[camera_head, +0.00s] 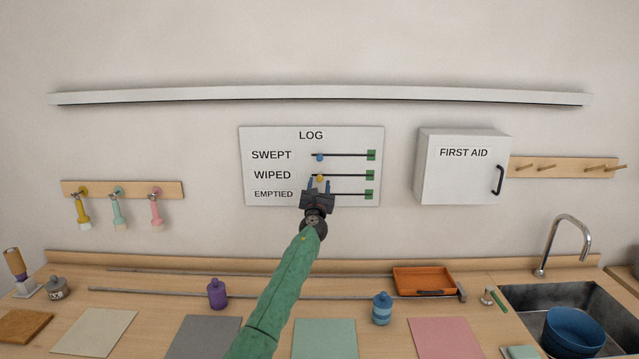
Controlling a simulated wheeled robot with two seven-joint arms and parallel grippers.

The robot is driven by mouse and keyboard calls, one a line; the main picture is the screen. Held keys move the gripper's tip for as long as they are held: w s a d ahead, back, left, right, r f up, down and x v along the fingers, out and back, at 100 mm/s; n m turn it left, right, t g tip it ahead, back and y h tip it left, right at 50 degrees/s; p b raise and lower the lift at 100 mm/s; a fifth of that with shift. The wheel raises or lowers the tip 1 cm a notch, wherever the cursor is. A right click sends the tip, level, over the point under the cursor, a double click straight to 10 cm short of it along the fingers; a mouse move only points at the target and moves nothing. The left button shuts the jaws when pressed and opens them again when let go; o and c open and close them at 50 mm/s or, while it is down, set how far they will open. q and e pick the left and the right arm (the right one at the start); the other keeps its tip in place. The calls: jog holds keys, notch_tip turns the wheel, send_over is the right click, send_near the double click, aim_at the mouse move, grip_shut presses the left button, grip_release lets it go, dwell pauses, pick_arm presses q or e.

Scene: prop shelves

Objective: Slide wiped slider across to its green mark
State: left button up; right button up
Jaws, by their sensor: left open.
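The white LOG board (262,139) on the wall has three rows: SWEPT, WIPED and EMPTIED. The WIPED slider is a yellow knob (319,178) at the left end of its dark track, and the WIPED green mark (371,175) is at the right end. My left gripper (319,182) is open just below and around the yellow knob, its fingertips either side of it in the picture. I cannot tell whether they touch it. The SWEPT slider is a blue knob (319,157) at the left of its track. The EMPTIED knob is hidden behind my gripper. My right gripper is not in view.
A white FIRST AID cabinet (455,178) juts from the wall right of the board. A long shelf (320,95) runs above. The counter below holds bottles, coloured mats, an orange tray (423,281) and a sink (520,294).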

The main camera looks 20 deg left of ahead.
pick_arm(q)
jog(key=shift+w+r, duration=0.45)
jog(key=shift+w, duration=0.15)
jog(key=shift+s+r, duration=0.1)
grip_shut()
